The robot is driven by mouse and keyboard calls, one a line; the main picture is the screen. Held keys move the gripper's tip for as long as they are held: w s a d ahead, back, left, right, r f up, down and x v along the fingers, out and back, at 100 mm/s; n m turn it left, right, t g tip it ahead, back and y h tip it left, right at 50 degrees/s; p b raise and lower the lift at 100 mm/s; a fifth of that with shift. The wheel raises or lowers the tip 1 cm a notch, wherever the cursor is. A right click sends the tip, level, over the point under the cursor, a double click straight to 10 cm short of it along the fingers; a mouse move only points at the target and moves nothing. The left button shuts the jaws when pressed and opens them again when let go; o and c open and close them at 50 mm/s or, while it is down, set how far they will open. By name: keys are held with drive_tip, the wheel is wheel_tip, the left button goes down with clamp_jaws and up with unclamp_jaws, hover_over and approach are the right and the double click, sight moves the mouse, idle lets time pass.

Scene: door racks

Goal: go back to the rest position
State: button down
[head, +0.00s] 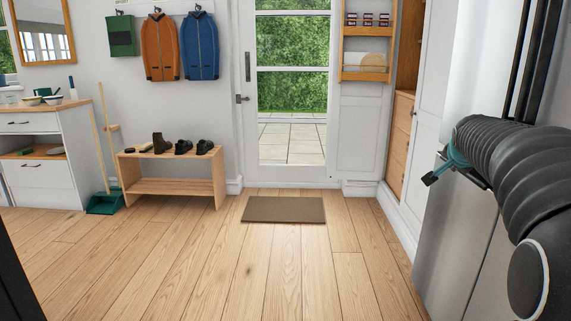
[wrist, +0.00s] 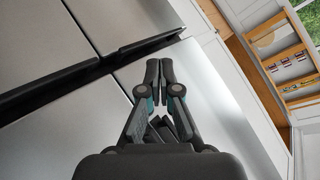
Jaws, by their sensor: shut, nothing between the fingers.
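My gripper (wrist: 158,75) shows in the wrist view with its two dark fingers together and nothing between them. It is in front of the grey metal doors of a tall cabinet or fridge (wrist: 215,95). In the head view my gripper (head: 430,179) is at the right, at the end of my dark ribbed arm, close to the same grey front (head: 440,240). Part of the gripper is hidden behind the arm there. I cannot tell whether it touches the doors.
A glazed door (head: 292,90) stands at the back, with a brown mat (head: 284,209) before it. A wooden door rack (head: 367,72) hangs to its right. A shoe bench (head: 172,187), a green dustpan (head: 105,203) and a white cabinet (head: 50,182) stand left. The middle floor is clear.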

drive_tip(key=s+a+f+n+g+y, duration=0.1)
drive_tip(key=s+a+f+n, duration=0.3)
drive_tip(key=s+a, duration=0.5)
drive_tip(key=s+a+f+n+g+y, duration=0.2)
drive_tip(key=s+a+f+n, duration=0.2)
drive_tip(key=s+a+f, duration=0.4)
drive_tip(key=s+a+f+n+g+y, duration=0.2)
drive_tip(key=s+a+f+n, duration=0.3)
drive_tip(key=s, duration=1.4)
drive_tip(key=a+f, duration=0.1)
drive_tip(key=a, duration=0.3)
drive_tip(key=shift+a+f, duration=0.3)
